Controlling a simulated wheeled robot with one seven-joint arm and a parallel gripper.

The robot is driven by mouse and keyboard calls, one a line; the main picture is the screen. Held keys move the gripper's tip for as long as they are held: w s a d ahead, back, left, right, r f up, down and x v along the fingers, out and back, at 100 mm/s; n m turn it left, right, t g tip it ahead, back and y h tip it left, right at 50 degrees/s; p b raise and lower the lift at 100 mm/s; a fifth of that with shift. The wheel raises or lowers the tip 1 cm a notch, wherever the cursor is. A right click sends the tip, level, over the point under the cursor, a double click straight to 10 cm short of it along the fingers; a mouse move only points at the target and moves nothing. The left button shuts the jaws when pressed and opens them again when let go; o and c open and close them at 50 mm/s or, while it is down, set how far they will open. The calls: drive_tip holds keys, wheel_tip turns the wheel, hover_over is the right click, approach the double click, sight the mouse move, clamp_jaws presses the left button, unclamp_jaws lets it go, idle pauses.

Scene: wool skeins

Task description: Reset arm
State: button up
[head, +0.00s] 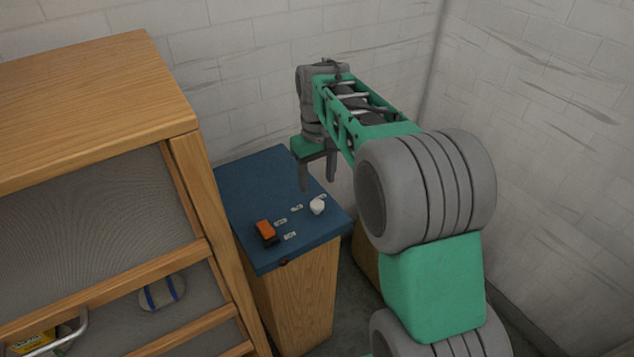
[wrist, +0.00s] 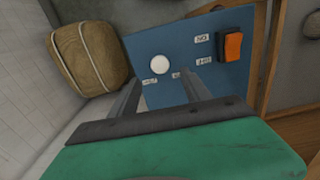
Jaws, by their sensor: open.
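My gripper (head: 318,172) hangs from my green and grey arm, pointing down above the blue panel (head: 255,180) on a wooden stand. Its two grey fingers are apart with nothing between them. In the wrist view my gripper (wrist: 160,85) also shows with its fingers spread over the panel. A white round knob (head: 317,206) sits on the panel close to the fingers, and also shows in the wrist view (wrist: 160,64). An orange switch (head: 265,230) in a dark housing is at the panel's near left part. I cannot tell whether a fingertip touches the panel.
A wooden shelf unit (head: 188,110) with grey backing stands close at the left. A grey skein with blue bands (head: 162,291) lies in it. A tan skein (wrist: 90,57) shows beside the panel in the wrist view. White brick walls (head: 540,110) stand behind and right.

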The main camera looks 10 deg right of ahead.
drive_tip(key=s+f+m+t, duration=0.1)
drive_tip(key=s+m+t, duration=0.2)
drive_tip(key=s, duration=1.7)
drive_tip(key=shift+s+a+f, duration=0.15)
drive_tip(key=shift+s, duration=0.05)
